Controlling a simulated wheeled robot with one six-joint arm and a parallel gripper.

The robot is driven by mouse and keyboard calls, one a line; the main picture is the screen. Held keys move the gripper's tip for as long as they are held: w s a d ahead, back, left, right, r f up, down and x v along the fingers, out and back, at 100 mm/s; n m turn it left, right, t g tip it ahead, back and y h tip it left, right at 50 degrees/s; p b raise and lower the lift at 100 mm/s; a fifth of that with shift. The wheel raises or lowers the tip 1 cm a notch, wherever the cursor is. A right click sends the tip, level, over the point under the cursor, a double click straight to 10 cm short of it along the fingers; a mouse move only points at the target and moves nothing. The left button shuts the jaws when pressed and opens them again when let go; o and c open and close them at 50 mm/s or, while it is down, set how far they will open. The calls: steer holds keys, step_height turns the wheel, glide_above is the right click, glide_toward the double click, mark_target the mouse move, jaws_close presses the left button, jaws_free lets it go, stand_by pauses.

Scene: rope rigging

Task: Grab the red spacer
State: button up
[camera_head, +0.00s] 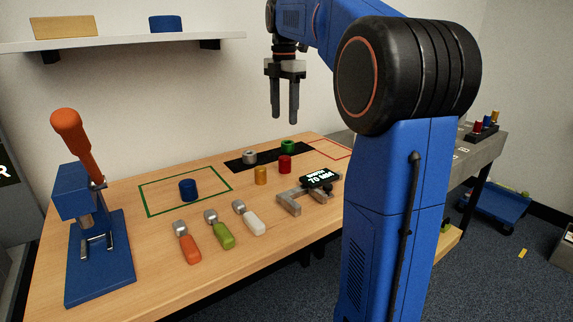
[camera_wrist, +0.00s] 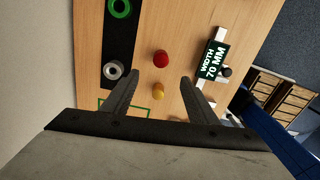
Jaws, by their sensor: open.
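The red spacer (camera_head: 285,164) is a small upright cylinder on the wooden table, in front of the black strip. It also shows in the wrist view (camera_wrist: 160,59), beyond my fingertips and between their lines. My gripper (camera_head: 285,119) is open and empty, high above the table; its two fingers also show in the wrist view (camera_wrist: 158,80). A yellow spacer (camera_head: 260,176) stands close to the red one, on its left in the head view, and lies nearer my fingers in the wrist view (camera_wrist: 158,88).
A grey ring (camera_head: 250,157) and a green ring (camera_head: 288,146) are on the black strip (camera_head: 268,156). A caliper reading 70 mm (camera_head: 309,194) lies right of the red spacer. A blue spacer (camera_head: 188,190) stands inside a green outline.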

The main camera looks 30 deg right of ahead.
mark_target(285, 157)
step_height(285, 157, down, 15)
steer(key=shift+s+r, duration=0.1)
steer(key=shift+r, duration=0.1)
stand_by(0.5)
steer(key=c, duration=1.2)
steer(key=shift+r, duration=0.1)
